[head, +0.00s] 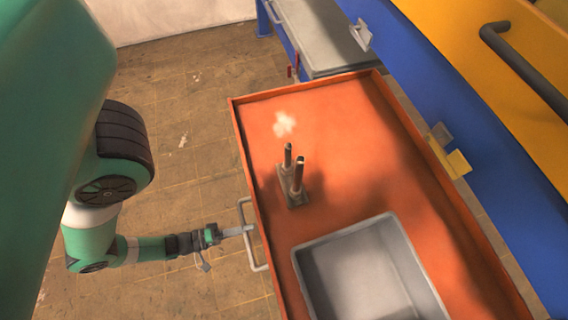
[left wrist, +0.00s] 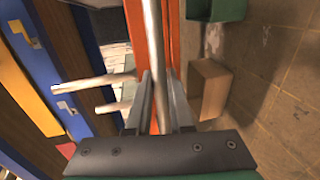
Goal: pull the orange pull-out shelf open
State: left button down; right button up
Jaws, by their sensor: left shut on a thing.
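The orange pull-out shelf (head: 330,120) extends out beside the blue cabinet in the head view. Its pale bar handle (head: 258,267) is on the left edge. My left gripper (head: 243,230) reaches in from the left and is shut on the middle of this handle. In the left wrist view the handle bar (left wrist: 154,45) runs between the two fingers of my left gripper (left wrist: 160,105), with the orange shelf edge (left wrist: 135,30) behind it. My right gripper does not show in either view.
A grey bin (head: 370,275) and a small stand with two upright pegs (head: 293,180) are on the shelf. The blue cabinet frame (head: 450,110) with a yellow front (head: 470,40) is at right. In the left wrist view, a brown box (left wrist: 209,90) stands on the floor. Floor left of the shelf looks clear.

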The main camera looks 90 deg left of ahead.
pick_arm(q)
jog(key=shift+r, duration=0.1)
jog(key=c, duration=0.8)
grip_release()
jog(key=shift+s, duration=0.1)
jog(key=v, duration=1.1)
jog(key=shift+s, duration=0.25)
